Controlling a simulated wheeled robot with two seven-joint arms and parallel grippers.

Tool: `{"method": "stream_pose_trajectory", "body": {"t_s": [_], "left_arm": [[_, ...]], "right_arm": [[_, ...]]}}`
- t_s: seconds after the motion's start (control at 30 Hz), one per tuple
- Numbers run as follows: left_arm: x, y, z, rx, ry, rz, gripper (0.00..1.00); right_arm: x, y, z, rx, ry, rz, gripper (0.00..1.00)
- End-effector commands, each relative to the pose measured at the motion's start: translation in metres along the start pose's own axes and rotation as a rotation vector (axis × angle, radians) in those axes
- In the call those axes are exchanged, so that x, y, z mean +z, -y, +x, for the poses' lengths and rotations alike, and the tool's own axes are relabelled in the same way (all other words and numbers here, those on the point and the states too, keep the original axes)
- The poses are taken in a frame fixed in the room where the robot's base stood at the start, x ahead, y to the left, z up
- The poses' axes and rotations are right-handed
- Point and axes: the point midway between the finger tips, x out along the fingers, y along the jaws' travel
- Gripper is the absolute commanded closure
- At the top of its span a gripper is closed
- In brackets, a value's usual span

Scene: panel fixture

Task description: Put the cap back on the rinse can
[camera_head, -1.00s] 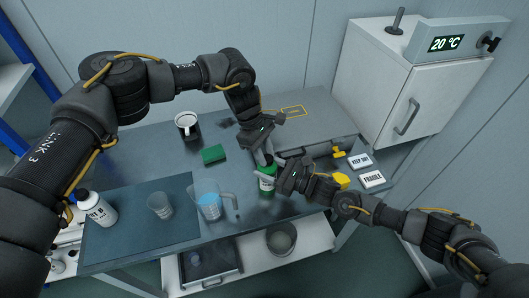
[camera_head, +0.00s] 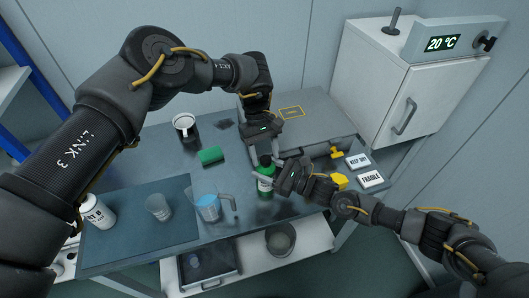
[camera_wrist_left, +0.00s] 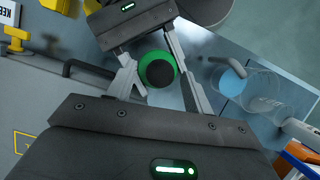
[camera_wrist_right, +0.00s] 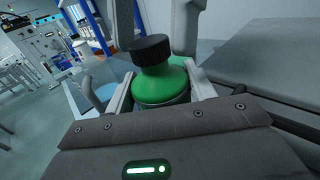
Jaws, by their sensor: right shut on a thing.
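The rinse can (camera_head: 265,182) is a green-topped bottle standing upright near the table's front edge. Its black ribbed cap (camera_wrist_right: 151,50) sits on its top; how tightly it is seated cannot be told. The cap also shows from above in the left wrist view (camera_wrist_left: 160,73), ringed by the can's green shoulder. My right gripper (camera_wrist_right: 161,88) is shut on the can's body, one finger on each side. My left gripper (camera_wrist_left: 158,72) is above the can, its fingers spread on both sides of the cap with gaps, so it is open.
A jug with blue liquid (camera_head: 208,204), a clear beaker (camera_head: 158,207) and a white bottle (camera_head: 97,212) stand to the left. A grey raised case (camera_head: 315,125) and a white cabinet (camera_head: 385,85) stand right.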

Motion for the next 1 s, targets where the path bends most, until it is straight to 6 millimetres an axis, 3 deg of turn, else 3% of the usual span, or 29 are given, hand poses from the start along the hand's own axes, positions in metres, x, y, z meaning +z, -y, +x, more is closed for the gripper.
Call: {"method": "stream_pose_trajectory", "body": {"t_s": [0.23, 0.6, 1.0], "left_arm": [[0.0, 0.0, -0.003, 0.001, -0.002, -0.002, 0.49], [0.015, 0.001, -0.04, 0.001, -0.002, -0.002, 0.49], [0.017, 0.001, -0.041, 0.005, 0.006, -0.004, 0.52]], "right_arm": [[0.0, 0.0, 0.0, -0.001, 0.0, 0.0, 1.0], [0.0, 0.001, -0.001, -0.001, -0.001, -0.001, 1.0], [0.0, 0.001, -0.001, -0.001, -0.001, -0.001, 1.0]]}}
